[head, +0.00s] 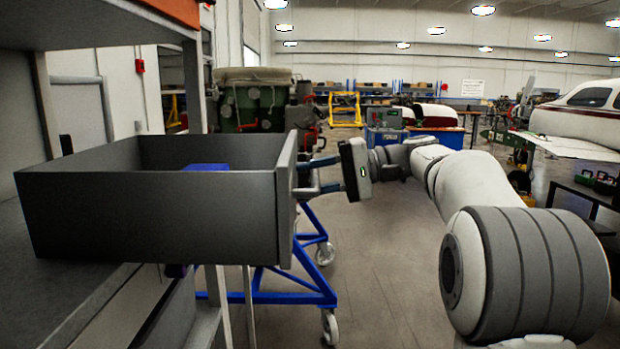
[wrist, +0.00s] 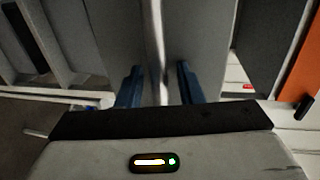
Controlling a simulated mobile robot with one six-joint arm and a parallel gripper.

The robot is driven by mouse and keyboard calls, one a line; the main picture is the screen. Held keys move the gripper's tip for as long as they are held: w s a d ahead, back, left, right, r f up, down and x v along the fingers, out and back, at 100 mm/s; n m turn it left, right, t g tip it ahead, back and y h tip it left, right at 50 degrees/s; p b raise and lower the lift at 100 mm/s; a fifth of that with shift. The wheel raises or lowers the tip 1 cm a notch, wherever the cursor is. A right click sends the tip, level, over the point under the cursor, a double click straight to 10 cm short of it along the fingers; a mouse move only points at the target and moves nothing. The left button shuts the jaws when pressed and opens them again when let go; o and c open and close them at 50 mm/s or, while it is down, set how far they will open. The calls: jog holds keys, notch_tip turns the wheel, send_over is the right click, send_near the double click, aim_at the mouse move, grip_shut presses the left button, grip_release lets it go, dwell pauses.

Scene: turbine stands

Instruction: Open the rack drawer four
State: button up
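A dark grey drawer (head: 150,215) sticks well out of the rack (head: 20,240) at the left of the head view, its inside showing. I cannot read a number on it. My gripper (head: 314,176) is at the drawer's front panel (head: 286,200), on its right side. In the wrist view the two blue fingers (wrist: 158,88) stand apart, pointing at the grey panel. A pale vertical bar (wrist: 158,45), seemingly the handle, lies between them, with a gap showing on each side. The fingertips' exact contact with the panel is hard to see.
A blue object (head: 206,167) lies inside the drawer. A blue wheeled frame (head: 285,290) stands below and behind it. An orange-edged shelf (head: 100,22) hangs above the drawer. The floor (head: 385,270) between the drawer and my arm is clear.

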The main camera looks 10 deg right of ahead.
jog(key=w+v, duration=0.1)
jog(key=v, duration=0.6)
jog(key=shift+s+d, duration=0.4)
jog(key=shift+s, duration=0.1)
